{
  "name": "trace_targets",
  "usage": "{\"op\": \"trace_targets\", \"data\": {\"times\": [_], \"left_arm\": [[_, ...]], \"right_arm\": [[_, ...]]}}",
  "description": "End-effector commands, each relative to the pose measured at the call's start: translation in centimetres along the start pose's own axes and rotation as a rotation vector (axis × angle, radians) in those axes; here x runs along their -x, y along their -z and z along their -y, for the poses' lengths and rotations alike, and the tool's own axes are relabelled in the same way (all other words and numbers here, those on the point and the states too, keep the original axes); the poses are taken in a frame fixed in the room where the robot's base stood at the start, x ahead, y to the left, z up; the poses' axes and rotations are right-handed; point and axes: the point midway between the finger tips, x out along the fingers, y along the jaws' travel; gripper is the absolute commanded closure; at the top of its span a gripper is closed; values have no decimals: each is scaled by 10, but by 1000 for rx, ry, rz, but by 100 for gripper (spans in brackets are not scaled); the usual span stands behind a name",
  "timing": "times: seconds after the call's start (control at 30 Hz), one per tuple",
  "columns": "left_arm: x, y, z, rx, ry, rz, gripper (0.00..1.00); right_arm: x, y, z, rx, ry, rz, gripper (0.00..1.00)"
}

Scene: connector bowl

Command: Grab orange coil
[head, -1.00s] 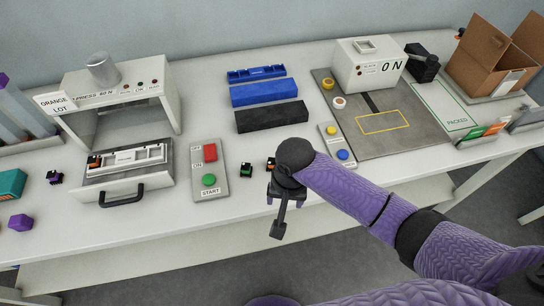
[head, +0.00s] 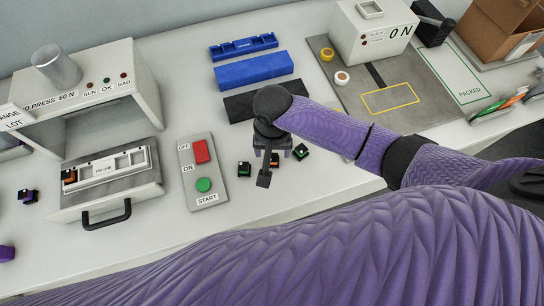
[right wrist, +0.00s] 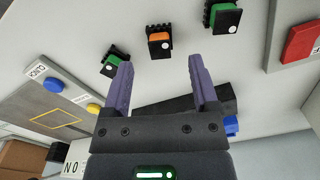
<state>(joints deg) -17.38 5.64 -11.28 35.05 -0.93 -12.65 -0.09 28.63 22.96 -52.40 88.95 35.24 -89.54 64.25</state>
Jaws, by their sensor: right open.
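A small black block with an orange top, the orange coil (right wrist: 160,40), lies on the white table between two green-topped ones. In the head view the orange coil (head: 275,160) is partly hidden by my right gripper (head: 272,152). In the right wrist view my right gripper (right wrist: 160,64) is open and empty. Its two purple fingers point toward the orange coil, which shows beyond and between the tips, apart from them. My left gripper is not in view.
Green coils flank it, one at the left (head: 244,169) and one at the right (head: 301,152). A button panel (head: 204,180) stands to the left. Another orange-topped part (head: 69,177) sits in the press drawer (head: 110,185). Black and blue blocks (head: 255,70) lie behind.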

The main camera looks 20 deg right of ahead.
Motion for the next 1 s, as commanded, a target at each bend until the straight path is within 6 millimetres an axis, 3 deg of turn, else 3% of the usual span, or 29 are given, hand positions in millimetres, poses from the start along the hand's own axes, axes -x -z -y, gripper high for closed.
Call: {"op": "trace_targets", "data": {"times": [0.1, 0.2, 0.43, 0.8, 1.0], "left_arm": [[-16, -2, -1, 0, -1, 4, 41], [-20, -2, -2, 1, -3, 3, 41], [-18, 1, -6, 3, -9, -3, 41], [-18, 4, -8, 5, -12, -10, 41], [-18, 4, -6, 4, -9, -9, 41]], "right_arm": [[-30, 0, -1, -1, -3, 1, 24], [-42, 0, -1, 0, -1, 0, 24], [-42, 0, -1, 0, 0, -2, 24], [-41, 0, -1, -1, -1, -2, 100], [-41, 0, -1, -1, -1, -2, 100]]}}
